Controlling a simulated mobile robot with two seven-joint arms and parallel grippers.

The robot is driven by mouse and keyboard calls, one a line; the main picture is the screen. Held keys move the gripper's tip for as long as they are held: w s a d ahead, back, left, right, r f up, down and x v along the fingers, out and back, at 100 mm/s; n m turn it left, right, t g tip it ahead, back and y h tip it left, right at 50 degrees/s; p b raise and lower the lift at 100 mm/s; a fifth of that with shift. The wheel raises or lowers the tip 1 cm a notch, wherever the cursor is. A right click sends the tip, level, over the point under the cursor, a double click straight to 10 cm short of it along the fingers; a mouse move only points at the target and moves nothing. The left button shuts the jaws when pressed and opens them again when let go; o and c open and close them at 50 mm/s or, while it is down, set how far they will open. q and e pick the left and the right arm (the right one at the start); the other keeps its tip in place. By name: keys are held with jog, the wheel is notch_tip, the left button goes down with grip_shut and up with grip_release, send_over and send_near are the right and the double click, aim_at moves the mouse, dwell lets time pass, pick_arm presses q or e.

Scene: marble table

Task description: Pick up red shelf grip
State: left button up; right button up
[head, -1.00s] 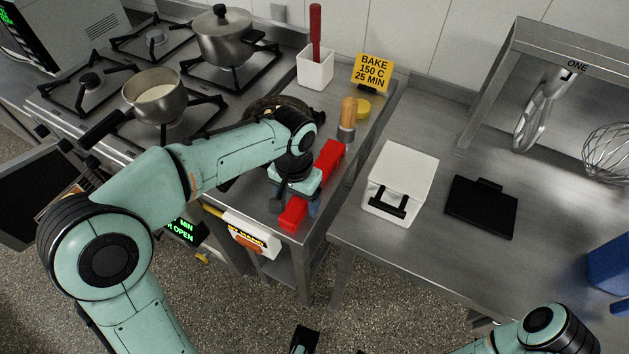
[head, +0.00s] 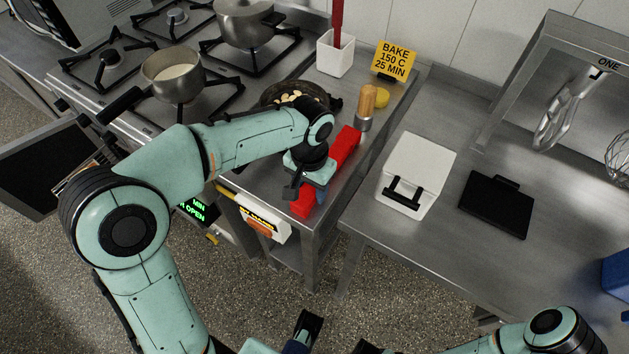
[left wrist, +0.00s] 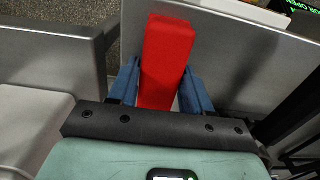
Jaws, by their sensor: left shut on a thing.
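The red shelf grip (head: 346,146) is a long red block near the right edge of the steel counter beside the stove. My left gripper (head: 312,190) is over its near half, shut on it, and hides its middle. In the left wrist view the red grip (left wrist: 167,60) stands between the blue fingers of my left gripper (left wrist: 160,92), with one end reaching out beyond them. I cannot tell whether the grip touches the counter. Part of my right arm shows at the bottom right in the head view; its jaw opening is not clear.
A wooden-handled shaker (head: 367,105), a yellow round thing (head: 382,97), a sign (head: 393,61) and a white holder (head: 336,57) stand behind. A pan (head: 297,98) is left. Across a gap, a white box (head: 420,165) and black slab (head: 496,204) occupy the right table.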

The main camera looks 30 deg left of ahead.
pick_arm(q)
notch_tip(320, 180, up, 20)
jog(key=p, duration=0.4)
jog(key=shift+f+p, duration=0.2)
jog(key=shift+p, duration=0.1)
jog(key=o, duration=0.4)
jog(key=c, duration=0.3)
